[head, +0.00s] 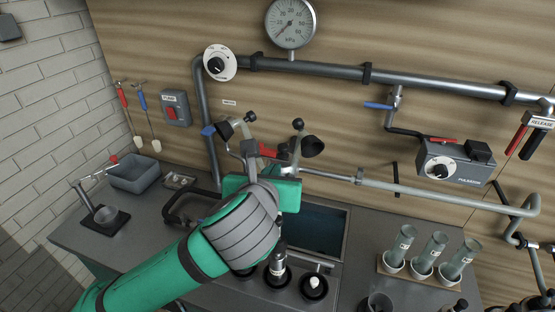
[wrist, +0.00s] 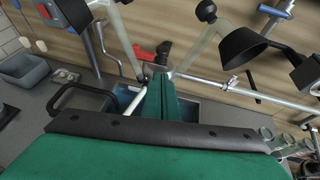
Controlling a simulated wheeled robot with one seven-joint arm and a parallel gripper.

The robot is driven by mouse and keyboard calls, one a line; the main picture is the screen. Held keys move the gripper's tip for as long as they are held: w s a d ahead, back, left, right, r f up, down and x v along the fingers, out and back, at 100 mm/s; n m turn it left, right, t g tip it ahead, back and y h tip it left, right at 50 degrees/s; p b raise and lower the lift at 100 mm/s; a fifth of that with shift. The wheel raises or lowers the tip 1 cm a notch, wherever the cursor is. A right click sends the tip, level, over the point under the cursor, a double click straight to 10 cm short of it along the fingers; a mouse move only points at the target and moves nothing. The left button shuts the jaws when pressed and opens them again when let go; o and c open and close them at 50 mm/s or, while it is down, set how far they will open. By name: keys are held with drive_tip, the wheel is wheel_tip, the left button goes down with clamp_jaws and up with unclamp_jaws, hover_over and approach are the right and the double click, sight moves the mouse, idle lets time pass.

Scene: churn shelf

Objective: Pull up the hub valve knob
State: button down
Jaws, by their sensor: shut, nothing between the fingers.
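The milking cluster hangs in front of the wooden wall, with black cups (head: 312,146) spread around its hub. In the wrist view, a small black knob (wrist: 164,48) stands at the hub, beside a red part (wrist: 143,54); it looks like the hub valve knob. My gripper (wrist: 159,76) is shut and empty, its green fingers together. The fingertips appear just below and in front of the knob; I cannot tell whether they touch the hub. In the head view, my green gripper body hides most of the hub, and I cannot make out the knob there.
Pale tubes and cups (wrist: 243,46) surround the fingers closely. A steel pipe (head: 420,192) runs to the right behind the hub. A sink (head: 322,230) lies below, with a rack of glass tubes (head: 390,268) to its right. A grey bin (head: 135,174) stands at left.

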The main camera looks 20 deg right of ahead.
sight(282, 156)
drive_tip(key=shift+w+d+f, duration=0.1)
drive_tip(key=shift+w+d, duration=0.05)
drive_tip(key=shift+d, duration=0.2)
drive_tip(key=x, duration=0.9)
drive_tip(key=shift+w+f, duration=0.1)
drive_tip(key=shift+w, duration=0.2)
